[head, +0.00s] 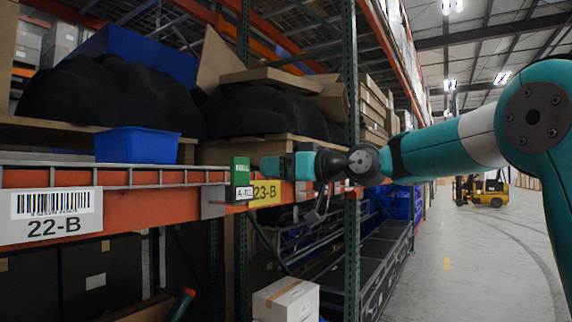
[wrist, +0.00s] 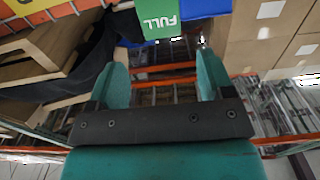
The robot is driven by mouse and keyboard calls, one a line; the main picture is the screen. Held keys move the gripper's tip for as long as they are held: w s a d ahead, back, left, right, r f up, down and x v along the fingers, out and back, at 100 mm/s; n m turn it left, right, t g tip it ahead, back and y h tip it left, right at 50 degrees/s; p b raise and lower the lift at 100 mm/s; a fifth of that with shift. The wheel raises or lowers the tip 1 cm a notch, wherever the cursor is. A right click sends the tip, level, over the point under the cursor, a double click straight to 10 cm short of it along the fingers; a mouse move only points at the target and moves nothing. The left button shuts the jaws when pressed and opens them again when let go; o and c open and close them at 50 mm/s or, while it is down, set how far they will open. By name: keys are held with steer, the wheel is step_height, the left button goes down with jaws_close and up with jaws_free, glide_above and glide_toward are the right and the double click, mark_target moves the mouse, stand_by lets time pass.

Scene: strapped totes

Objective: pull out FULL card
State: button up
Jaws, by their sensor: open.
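In the wrist view my gripper (wrist: 161,72) is open and empty. The card lies beyond the fingertips, roughly in line with the gap, and appears apart from them.
The orange beam (head: 130,212) carries a 22-B barcode label (head: 56,216) and a yellow 23-B label (head: 266,191). A blue bin (head: 137,145) sits on the shelf left of the card. A green rack post (head: 352,100) stands behind my arm. The aisle at right is open, with a yellow forklift (head: 483,191) far off.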

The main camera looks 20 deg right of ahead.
mark_target(242, 168)
steer(key=p+x, duration=0.4)
steer(key=x, duration=0.7)
steer(key=shift+w+a+p, duration=0.1)
steer(key=shift+a+p, duration=0.05)
steer(key=shift+p, duration=0.2)
steer(key=c, duration=0.8)
steer(key=shift+r+p, duration=1.55)
steer(key=shift+r, duration=1)
steer(key=shift+c, duration=0.2)
steer(key=b+v, duration=0.7)
steer(key=v, duration=0.3)
steer(key=shift+f, duration=0.1)
